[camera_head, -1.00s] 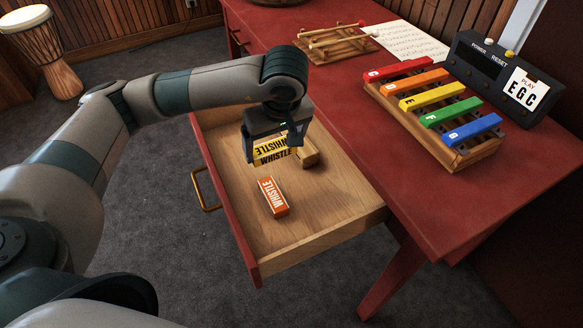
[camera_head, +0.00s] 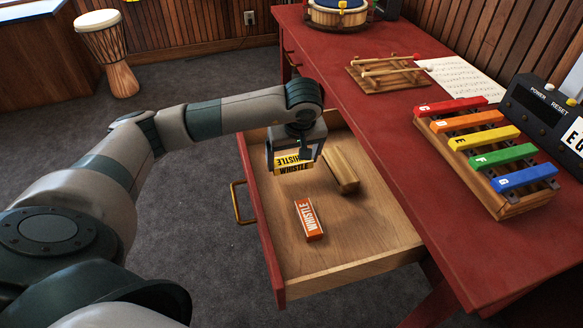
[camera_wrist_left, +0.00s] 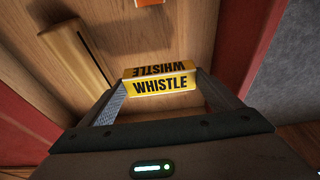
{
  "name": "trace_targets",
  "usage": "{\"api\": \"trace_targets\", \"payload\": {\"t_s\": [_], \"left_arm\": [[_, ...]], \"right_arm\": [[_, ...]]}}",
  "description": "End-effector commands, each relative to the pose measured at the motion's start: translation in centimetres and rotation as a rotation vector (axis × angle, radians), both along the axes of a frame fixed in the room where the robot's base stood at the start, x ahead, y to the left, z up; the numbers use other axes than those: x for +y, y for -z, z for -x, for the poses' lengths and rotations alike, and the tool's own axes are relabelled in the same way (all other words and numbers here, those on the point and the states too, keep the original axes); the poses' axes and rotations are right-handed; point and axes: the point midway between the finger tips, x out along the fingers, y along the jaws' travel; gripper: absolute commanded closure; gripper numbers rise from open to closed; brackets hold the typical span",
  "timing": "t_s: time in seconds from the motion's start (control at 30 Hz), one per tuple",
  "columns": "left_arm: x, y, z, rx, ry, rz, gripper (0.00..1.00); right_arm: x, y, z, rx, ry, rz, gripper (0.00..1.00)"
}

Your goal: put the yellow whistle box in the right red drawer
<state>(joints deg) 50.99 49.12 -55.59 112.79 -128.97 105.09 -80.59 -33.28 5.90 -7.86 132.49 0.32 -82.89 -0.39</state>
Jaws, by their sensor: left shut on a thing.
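The yellow whistle box (camera_head: 293,166) is held in my left gripper (camera_head: 294,160), inside the outline of the open red drawer (camera_head: 262,226). In the left wrist view the box (camera_wrist_left: 160,86) sits crosswise between the two fingers, with the wooden drawer floor (camera_wrist_left: 205,32) behind it. I cannot tell whether the box touches the floor. An orange whistle box (camera_head: 309,219) lies on the drawer floor, nearer the front than the gripper. A wooden block with a slot (camera_head: 342,170) lies right of the gripper. My right gripper is not in view.
The red table (camera_head: 400,150) borders the drawer on the right. On it are a xylophone (camera_head: 485,155), a mallet rack (camera_head: 385,72), a music sheet (camera_head: 460,78) and a dark button box (camera_head: 540,110). A drum (camera_head: 108,50) stands on the floor at the back left.

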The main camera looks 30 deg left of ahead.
Motion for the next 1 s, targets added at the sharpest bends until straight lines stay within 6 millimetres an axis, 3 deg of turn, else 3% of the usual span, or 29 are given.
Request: {"api": "trace_targets", "payload": {"t_s": [0.47,0.8,1.0], "left_arm": [[0.8,0.7,-0.4,-0.001,0.001,0.000,0.36],[0.8,4.1,-0.4,0.002,0.002,0.000,0.36],[0.8,4.6,-0.4,-0.001,0.001,0.000,0.36]], "right_arm": [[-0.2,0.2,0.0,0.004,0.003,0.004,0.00],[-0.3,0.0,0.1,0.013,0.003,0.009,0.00],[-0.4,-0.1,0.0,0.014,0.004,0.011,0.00]]}}
